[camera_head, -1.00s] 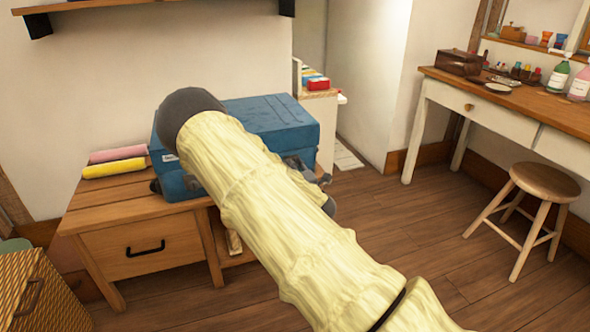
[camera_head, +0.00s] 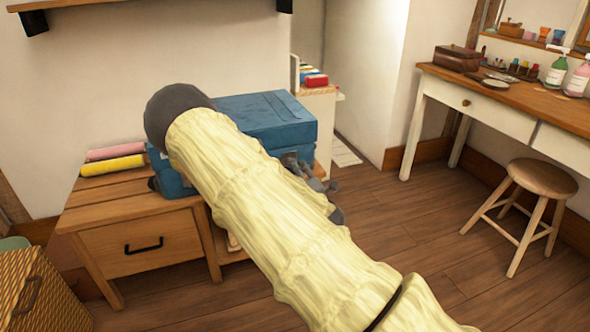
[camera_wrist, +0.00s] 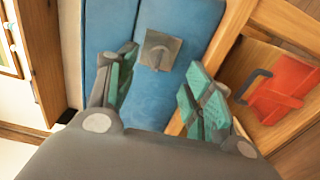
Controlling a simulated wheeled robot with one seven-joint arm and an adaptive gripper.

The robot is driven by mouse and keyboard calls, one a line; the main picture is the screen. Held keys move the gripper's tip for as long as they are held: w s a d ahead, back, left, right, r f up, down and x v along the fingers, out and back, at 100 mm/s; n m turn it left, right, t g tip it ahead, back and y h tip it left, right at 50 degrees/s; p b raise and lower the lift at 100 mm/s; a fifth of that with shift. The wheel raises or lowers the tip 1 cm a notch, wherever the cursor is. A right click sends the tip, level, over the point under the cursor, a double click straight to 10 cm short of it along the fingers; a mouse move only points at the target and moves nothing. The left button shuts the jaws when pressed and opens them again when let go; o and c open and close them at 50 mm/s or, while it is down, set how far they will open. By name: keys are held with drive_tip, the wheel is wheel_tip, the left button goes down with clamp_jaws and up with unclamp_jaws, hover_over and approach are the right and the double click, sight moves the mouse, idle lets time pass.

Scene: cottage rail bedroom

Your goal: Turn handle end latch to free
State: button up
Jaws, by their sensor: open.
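A blue case (camera_head: 268,118) lies on the wooden cabinet, partly hidden by my arm. In the wrist view its blue face (camera_wrist: 150,95) fills the middle, with a seam along it. A small grey-brown square latch plate (camera_wrist: 160,50) sits on that face near the seam. My gripper (camera_wrist: 163,88) is open, with green finger pads on either side and nothing between them. The plate lies beyond the fingertips, between their lines, and appears apart from them. In the head view the fingers show only as dark parts beside the case's front, past my arm.
The wooden cabinet (camera_head: 140,245) carries a pink roll (camera_head: 115,149) and a yellow roll (camera_head: 112,166) left of the case. A red object (camera_wrist: 282,92) shows in a wooden recess. A stool (camera_head: 543,178) and desk (camera_head: 480,105) stand right. The floor between is clear.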

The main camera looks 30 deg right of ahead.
drive_tip(key=shift+v, duration=2.85)
